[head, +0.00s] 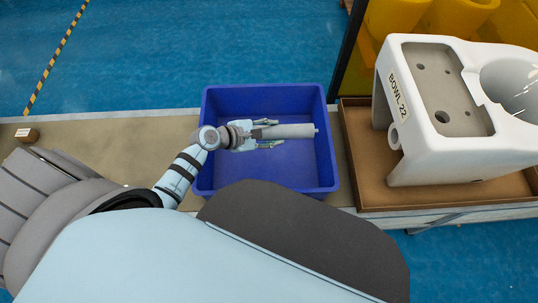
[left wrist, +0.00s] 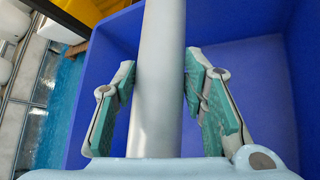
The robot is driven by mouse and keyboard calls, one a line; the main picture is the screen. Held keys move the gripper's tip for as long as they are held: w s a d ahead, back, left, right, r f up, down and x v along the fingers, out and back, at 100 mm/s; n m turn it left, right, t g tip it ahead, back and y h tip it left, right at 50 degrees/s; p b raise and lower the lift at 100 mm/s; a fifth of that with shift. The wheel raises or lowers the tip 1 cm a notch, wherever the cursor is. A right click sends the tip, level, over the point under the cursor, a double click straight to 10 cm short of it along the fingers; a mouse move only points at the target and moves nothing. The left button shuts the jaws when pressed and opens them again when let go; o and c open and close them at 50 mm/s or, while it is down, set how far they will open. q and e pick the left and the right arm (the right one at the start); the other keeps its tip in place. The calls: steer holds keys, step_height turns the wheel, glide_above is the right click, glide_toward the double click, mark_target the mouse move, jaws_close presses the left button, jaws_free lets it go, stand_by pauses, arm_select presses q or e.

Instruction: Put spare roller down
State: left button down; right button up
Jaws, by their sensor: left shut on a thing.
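The spare roller (head: 296,130) is a light grey cylinder lying lengthwise across the picture over the blue bin (head: 326,160), with a thin pin at its right end. My left gripper (head: 268,133) is shut on it, one finger on each side. In the left wrist view the roller (left wrist: 162,75) runs between the green-padded fingers of the left gripper (left wrist: 160,85). The blue bin walls (left wrist: 255,75) lie behind it. I cannot tell whether the roller touches the bin floor. My right gripper is not in view.
The bin stands on a tan bench (head: 95,135). A white toilet bowl marked "BOWL 22" (head: 440,155) sits on a brown tray (head: 358,150) right of the bin. A small tagged block (head: 27,135) lies at the bench's left. The bin floor near the front looks clear.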

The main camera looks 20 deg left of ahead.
arm_select(q)
step_height(320, 180, down, 16)
steer(key=b, duration=0.8)
steer(key=shift+w+f+b, duration=0.1)
steer(key=shift+f+b, duration=0.1)
steer(key=shift+b, duration=0.2)
steer(key=shift+r, duration=0.1)
steer(key=shift+f+b, duration=0.55)
steer(key=shift+f, duration=0.05)
steer(key=c, duration=1)
jaws_free()
